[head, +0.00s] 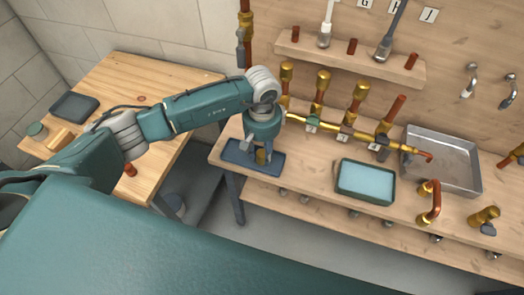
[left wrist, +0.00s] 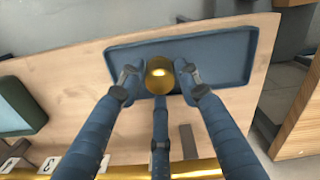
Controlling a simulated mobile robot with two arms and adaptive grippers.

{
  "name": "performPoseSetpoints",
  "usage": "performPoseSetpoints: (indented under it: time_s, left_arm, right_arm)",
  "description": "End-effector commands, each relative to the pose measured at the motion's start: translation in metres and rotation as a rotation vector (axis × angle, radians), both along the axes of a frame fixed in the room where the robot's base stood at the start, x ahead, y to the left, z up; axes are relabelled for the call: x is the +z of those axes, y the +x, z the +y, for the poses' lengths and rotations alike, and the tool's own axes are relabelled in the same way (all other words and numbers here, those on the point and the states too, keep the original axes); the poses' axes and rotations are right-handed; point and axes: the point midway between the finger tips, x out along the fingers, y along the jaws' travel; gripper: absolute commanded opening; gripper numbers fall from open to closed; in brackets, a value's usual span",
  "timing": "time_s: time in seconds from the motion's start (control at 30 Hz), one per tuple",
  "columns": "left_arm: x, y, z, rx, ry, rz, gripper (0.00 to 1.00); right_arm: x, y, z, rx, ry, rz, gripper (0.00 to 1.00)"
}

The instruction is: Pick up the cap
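The cap (left wrist: 159,75) is a small round golden brass piece, seen from above in the left wrist view. In the head view it shows as a small brass spot (head: 261,157) under my left gripper (head: 259,149). In the left wrist view, the fingertips of my left gripper (left wrist: 160,73) press in on the cap from both sides, and a third finger meets its near edge. The cap is over the dark blue tray (head: 236,156), which also shows in the left wrist view (left wrist: 225,38). I cannot tell whether it touches the tray. My right gripper is out of view.
A brass pipe manifold (head: 350,132) with upright valves stands right of my left gripper. A green box with a light blue pad (head: 366,182) and a grey metal basin (head: 462,165) lie farther right. A lower wooden table (head: 120,80) stands at left, across a gap.

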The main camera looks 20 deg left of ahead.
Motion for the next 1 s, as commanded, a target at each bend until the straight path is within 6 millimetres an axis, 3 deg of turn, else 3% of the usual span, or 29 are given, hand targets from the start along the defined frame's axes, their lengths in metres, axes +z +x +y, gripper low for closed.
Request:
performPoseSetpoints:
  time_s: [0.13,0.37,0.53,1.0]
  left_arm:
    - [-0.013,0.0,-0.001,0.0,-0.001,0.0,0.34]
    - [-0.015,0.001,0.0,-0.001,0.0,-0.002,0.34]
    - [-0.015,0.001,0.0,-0.001,0.0,-0.002,0.01]
    - [-0.004,0.002,0.0,-0.001,-0.001,-0.006,0.0]
  right_arm:
    - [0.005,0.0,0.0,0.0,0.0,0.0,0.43]
    - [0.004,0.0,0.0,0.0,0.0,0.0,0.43]
    - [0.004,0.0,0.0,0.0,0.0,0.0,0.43]
    - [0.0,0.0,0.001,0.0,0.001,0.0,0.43]
